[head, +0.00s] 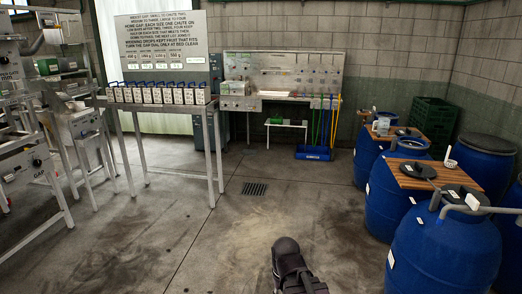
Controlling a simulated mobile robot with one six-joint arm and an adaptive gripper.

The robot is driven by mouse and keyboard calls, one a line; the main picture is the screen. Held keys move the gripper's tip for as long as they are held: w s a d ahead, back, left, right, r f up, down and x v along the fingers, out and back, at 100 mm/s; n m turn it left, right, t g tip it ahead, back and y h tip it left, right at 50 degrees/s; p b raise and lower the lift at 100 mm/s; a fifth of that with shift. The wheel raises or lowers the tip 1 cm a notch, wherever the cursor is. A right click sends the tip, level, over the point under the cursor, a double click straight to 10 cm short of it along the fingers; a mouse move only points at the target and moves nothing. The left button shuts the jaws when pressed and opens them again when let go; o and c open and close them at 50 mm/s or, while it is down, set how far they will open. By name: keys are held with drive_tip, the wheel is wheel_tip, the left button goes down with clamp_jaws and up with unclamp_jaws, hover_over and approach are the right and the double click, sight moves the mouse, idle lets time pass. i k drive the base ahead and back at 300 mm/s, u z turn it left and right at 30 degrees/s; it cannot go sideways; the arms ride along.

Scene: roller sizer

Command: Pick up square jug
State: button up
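A small pale, box-like container (382,126) stands on the wooden board over the far blue barrel at the right. It may be the square jug, but it is too small to tell for sure. A small white upright item (450,159) with a ring-like part stands farther right, near the nearer board. Part of my dark arm shows at the bottom centre, over bare floor and well apart from the barrels. No gripper fingers show.
Blue barrels (448,250) crowd the right side, some topped by wooden boards (428,175) with dark round items. A table with a row of small bins (158,96) and metal machines (75,125) stand left. A workbench (285,80) is at the back. The middle floor is clear.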

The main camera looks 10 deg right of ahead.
sight(383, 124)
drive_tip(key=z, duration=0.25)
drive_tip(key=i, duration=1.55)
drive_tip(key=z, duration=0.6)
drive_tip(key=i, duration=0.8)
drive_tip(key=z, duration=0.55)
drive_tip(key=i, duration=0.9)
drive_tip(key=z, duration=0.3)
